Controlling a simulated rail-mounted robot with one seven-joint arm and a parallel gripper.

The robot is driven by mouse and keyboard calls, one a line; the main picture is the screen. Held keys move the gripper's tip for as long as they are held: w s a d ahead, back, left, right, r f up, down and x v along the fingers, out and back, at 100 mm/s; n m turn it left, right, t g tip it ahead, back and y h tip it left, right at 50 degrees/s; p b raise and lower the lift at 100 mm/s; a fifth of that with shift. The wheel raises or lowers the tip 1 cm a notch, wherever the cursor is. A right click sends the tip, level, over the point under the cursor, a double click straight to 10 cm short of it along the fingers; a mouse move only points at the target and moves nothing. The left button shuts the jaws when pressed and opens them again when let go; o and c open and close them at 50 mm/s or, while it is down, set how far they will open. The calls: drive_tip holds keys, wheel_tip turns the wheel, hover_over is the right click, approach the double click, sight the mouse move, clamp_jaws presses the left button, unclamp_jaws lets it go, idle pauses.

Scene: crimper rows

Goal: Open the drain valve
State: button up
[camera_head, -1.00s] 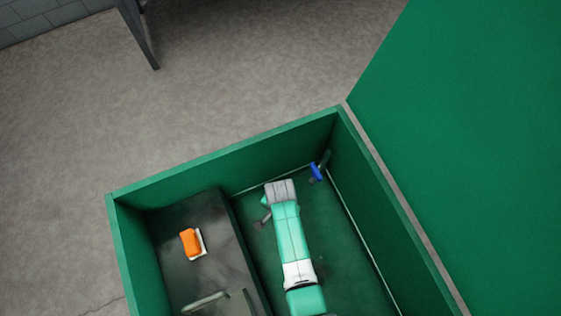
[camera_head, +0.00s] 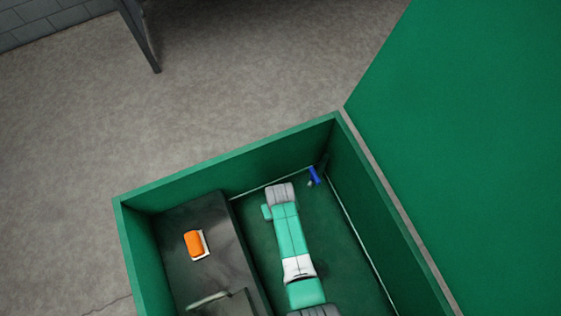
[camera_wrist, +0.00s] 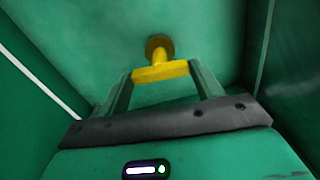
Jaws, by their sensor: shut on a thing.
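In the wrist view a yellow T-shaped handle (camera_wrist: 160,72) stands on a short stem. The stem ends in a round brass-brown base (camera_wrist: 160,46) on a green surface. My gripper (camera_wrist: 162,76) has its two green fingers at the ends of the handle's crossbar and is shut on it. Whether this handle belongs to the drain valve is not marked. In the head view my arm reaches down into a green open-topped bin (camera_head: 230,172), and my gripper and the yellow handle are hidden. A blue lever (camera_head: 314,176) shows near the bin's far right corner.
A dark grey block (camera_head: 222,240) fills the left part of the bin. An orange piece on a white base (camera_head: 194,244) sits on it. A large green panel (camera_head: 470,130) stands to the right. Bin walls close in around my arm.

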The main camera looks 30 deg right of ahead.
drive_tip(key=shift+n, duration=0.7)
drive_tip(key=o, duration=1)
wheel_tip(320, 180, up, 8)
drive_tip(key=p, duration=0.4)
drive_tip(key=shift+f, duration=0.1)
